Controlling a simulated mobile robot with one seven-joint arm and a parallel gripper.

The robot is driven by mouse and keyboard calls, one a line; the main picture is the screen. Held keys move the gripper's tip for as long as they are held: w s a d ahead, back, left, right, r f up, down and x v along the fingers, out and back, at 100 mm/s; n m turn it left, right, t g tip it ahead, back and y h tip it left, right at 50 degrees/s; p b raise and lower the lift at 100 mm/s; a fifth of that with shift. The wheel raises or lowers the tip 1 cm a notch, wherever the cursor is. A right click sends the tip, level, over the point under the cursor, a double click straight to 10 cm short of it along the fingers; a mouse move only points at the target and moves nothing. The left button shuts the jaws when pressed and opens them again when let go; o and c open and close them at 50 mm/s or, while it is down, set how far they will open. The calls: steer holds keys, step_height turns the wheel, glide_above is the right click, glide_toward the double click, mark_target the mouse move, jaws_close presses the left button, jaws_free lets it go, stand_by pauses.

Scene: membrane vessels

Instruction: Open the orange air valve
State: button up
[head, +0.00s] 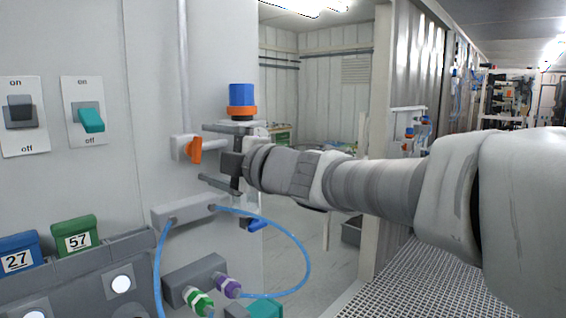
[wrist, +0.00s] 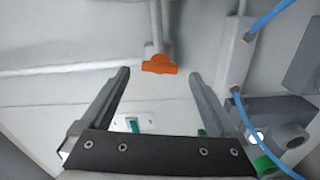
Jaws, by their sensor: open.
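The orange air valve (head: 196,150) is a small orange handle on a white fitting at the bottom of a vertical pipe on the grey wall panel. In the wrist view the orange handle (wrist: 159,64) lies ahead, just beyond the fingertips and between their lines. My gripper (head: 211,155) is open and empty, to the right of the valve in the head view, with its fingers pointing left. In the wrist view my gripper (wrist: 160,75) shows both fingers wide apart. I see no contact with the handle.
A blue-and-orange regulator (head: 241,101) stands just above my gripper. Below are a grey block (head: 188,208) with a looping blue hose (head: 306,262), and green and purple connectors (head: 228,286). A teal switch (head: 91,120) is on the left. An open doorway lies behind my arm.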

steer(key=p+v, duration=0.1)
steer(key=v, duration=1.3)
steer(key=shift+s+d, duration=0.25)
steer(key=w+d+f+m+t+h+p, duration=0.1)
steer(key=d+f+m+t+h, duration=0.1)
steer(key=d+m+h, duration=0.6)
steer(key=w+d+f+m+t+h+p, duration=0.1)
steer(key=d+f+m+t+h+p, duration=0.1)
steer(key=d+m+h, duration=0.55)
steer(key=s+d+f+m+g+y+p, duration=0.1)
steer(key=s+f+m+g, duration=0.9)
steer(key=s+f, duration=0.5)
steer(key=shift+s+y, duration=0.35)
steer(key=shift+s, duration=0.05)
steer(key=shift+d+f+m, duration=0.1)
steer(key=shift+f+m, duration=0.05)
steer(key=shift+m, duration=0.1)
